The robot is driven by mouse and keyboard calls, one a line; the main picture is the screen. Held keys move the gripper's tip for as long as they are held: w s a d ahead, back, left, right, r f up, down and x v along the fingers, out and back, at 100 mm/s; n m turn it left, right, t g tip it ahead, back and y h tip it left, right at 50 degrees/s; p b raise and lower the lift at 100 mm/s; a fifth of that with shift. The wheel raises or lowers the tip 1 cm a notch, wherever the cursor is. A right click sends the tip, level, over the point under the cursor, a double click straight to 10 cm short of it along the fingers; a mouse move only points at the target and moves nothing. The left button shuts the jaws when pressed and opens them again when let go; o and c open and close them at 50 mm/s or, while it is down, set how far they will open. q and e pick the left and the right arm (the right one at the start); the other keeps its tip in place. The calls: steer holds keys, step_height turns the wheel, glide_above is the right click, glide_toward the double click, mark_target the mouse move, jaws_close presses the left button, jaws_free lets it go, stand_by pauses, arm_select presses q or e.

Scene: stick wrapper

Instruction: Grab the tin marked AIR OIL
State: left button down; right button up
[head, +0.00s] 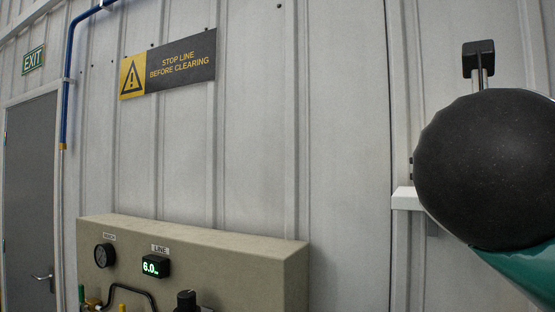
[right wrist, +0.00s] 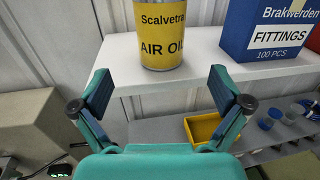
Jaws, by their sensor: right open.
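The yellow tin (right wrist: 162,30) reads "Scalvetra" and "AIR OIL" and stands upright on a white shelf (right wrist: 200,70) in the right wrist view. Its top is cut off by the picture edge. My right gripper (right wrist: 160,82) is open and empty, with one finger low on each side of the tin's line. The tin is ahead of the fingertips, apart from them. My left gripper is not in view. The head view does not show the tin; a dark rounded part and a teal part of my arm cover its right side.
A blue box marked "FITTINGS" (right wrist: 268,35) stands right of the tin on the same shelf. Below are a grey lower shelf (right wrist: 290,148), a yellow bin (right wrist: 203,128) and small cups. A beige panel (head: 200,258) with gauges stands by the wall in the head view.

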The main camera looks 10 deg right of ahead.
steer(key=x, duration=0.6)
steer(key=shift+w+d+p, duration=0.1)
steer(key=shift+d+p, duration=0.05)
steer(key=shift+p, duration=0.15)
steer(key=shift+p+x, duration=0.55)
steer(key=shift+x, duration=2.1)
steer(key=shift+c, duration=0.2)
steer(key=c, duration=1.5)
steer(key=shift+r, duration=0.1)
